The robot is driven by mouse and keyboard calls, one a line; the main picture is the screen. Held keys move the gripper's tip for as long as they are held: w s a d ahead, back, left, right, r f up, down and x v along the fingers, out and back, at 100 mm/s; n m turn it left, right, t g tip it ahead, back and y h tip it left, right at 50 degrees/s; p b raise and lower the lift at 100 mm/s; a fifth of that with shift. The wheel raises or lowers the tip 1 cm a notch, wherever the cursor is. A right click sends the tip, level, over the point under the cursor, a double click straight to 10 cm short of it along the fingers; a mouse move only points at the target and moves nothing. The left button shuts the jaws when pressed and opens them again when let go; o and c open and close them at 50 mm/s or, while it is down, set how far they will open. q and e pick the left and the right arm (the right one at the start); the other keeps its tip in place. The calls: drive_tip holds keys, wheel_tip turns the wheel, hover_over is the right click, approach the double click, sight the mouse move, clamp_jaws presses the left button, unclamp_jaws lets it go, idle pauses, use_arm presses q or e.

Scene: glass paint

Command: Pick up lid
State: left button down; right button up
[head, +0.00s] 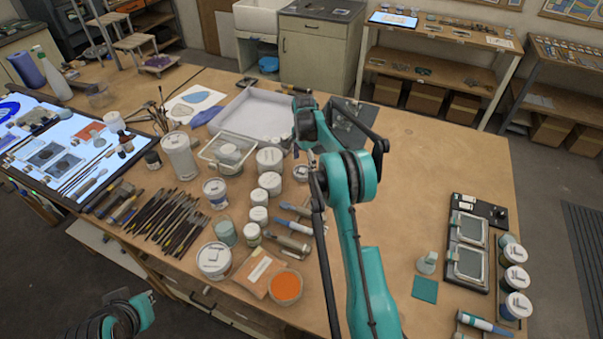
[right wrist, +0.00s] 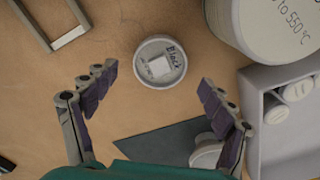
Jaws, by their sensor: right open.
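A small round white jar (right wrist: 160,62) with a white lid marked "Black" stands on the table in the right wrist view, a little beyond and between the fingers. My right gripper (right wrist: 154,100) is open and empty, its purple-padded fingers spread wide, apart from the jar. In the head view the right gripper (head: 306,148) is over the back middle of the table, partly hidden by its own arm. A second small white round piece (right wrist: 207,152) is beside the right finger, partly hidden. My left arm's end (head: 118,312) shows at the lower left; its fingers are not clear.
A large white container (right wrist: 275,25) and a tray of small tubes (right wrist: 262,100) stand close on the right in the wrist view. A dark sheet (right wrist: 165,140) lies below the jar. In the head view, several jars and brushes crowd the table's left; its right middle (head: 450,165) is clear.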

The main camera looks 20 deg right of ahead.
sight(304, 170)
wheel_tip(304, 170, down, 3)
drive_tip(key=shift+f, duration=0.1)
drive_tip(key=c, duration=1)
drive_tip(key=shift+r, duration=0.2)
